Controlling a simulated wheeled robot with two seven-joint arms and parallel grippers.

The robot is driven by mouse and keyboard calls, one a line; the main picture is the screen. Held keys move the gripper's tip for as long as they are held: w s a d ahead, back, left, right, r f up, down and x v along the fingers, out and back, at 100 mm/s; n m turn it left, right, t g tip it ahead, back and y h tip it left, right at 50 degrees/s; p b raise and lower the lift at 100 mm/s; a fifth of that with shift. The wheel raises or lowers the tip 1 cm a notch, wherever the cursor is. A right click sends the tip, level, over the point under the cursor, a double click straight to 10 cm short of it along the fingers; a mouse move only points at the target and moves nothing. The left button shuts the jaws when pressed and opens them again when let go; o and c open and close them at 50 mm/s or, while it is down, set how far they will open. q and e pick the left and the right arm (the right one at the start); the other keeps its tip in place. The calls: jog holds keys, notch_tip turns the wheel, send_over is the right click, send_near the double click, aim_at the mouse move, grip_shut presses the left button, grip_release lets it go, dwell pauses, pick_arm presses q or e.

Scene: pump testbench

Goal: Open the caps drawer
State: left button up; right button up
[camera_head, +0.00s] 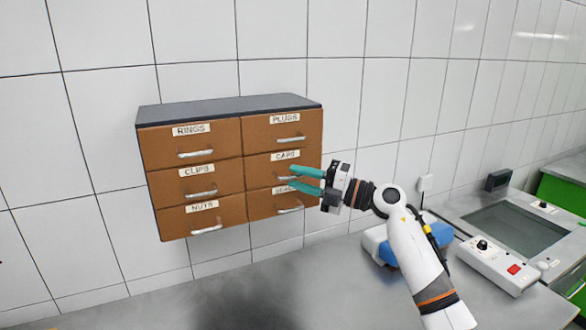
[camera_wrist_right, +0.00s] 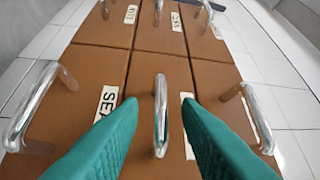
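The brown caps drawer (camera_head: 262,172) is the middle one in the right column of a wall cabinet, and its front looks flush with the others. Its label (camera_head: 285,155) shows above a metal bar handle (camera_head: 282,177). My right gripper (camera_head: 292,177) is open in front of this drawer, with its two teal fingers one above the other. In the right wrist view the caps handle (camera_wrist_right: 160,115) appears between the open fingers, with gaps on both sides. The fingers partly hide the drawer label there. My left gripper is not in view.
The cabinet (camera_head: 230,107) also has rings, clips, nuts, plugs and seals drawers. The plugs handle (camera_wrist_right: 255,118) and seals handle (camera_wrist_right: 35,105) flank the fingers in the wrist view. A grey counter (camera_head: 250,295) lies below, with a control box (camera_head: 497,264) at the right.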

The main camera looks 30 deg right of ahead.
jog(key=shift+x, duration=1.05)
grip_shut()
jog(key=shift+s, duration=0.1)
